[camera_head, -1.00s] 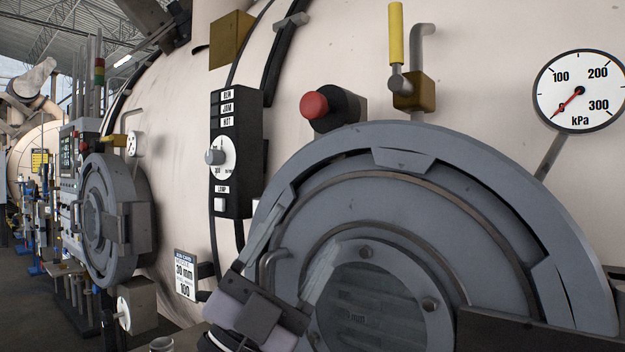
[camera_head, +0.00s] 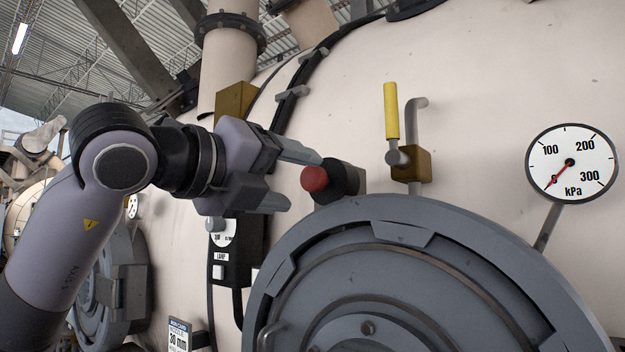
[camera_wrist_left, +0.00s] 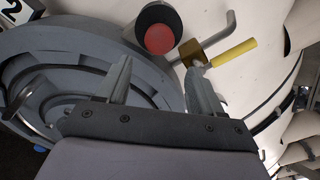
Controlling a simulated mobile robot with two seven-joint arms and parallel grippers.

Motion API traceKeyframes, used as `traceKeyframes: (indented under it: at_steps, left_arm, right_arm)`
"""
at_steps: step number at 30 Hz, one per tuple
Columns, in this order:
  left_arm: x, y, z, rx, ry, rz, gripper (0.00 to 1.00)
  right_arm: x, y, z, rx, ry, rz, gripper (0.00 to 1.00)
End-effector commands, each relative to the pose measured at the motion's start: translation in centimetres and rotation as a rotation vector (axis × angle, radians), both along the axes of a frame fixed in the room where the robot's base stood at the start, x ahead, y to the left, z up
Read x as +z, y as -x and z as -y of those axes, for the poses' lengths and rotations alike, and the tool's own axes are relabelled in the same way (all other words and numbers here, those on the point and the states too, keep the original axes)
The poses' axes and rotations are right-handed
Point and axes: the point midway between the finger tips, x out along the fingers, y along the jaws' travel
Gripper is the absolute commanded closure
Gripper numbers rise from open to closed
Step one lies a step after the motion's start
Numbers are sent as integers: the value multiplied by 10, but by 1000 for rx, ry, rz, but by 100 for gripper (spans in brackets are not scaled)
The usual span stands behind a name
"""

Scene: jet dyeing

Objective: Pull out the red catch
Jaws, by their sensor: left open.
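The red catch (camera_head: 315,179) is a round red knob on a black cylindrical housing (camera_head: 343,180), fixed to the cream vessel wall above the round grey door. My left gripper (camera_head: 301,178) is open and empty just left of the knob, one finger above its level and one below. In the left wrist view the red knob (camera_wrist_left: 160,39) shows beyond the fingertips, between the lines of the two fingers (camera_wrist_left: 160,85). I see no contact between fingers and knob. My right gripper is in neither current view.
A brass valve with a yellow handle (camera_head: 391,112) stands right of the knob. A pressure gauge (camera_head: 571,163) is farther right. The grey round door (camera_head: 400,235) lies below. A black control box (camera_head: 237,262) sits below my left gripper, partly covered by it.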

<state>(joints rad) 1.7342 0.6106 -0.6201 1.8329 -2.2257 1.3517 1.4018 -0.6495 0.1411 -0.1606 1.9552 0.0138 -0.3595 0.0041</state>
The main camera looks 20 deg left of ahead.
Motion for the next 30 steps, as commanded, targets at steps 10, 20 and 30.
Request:
traceKeyframes:
  at_steps: [10,20,30]
  left_arm:
    - [11,-30,0,58,5,-2,33]
    - [9,-64,13,56,5,2,33]
    - [8,-66,13,56,5,2,53]
  right_arm:
    - [12,1,0,0,2,-1,57]
    - [24,1,1,0,3,0,57]
    - [23,0,1,0,3,0,57]
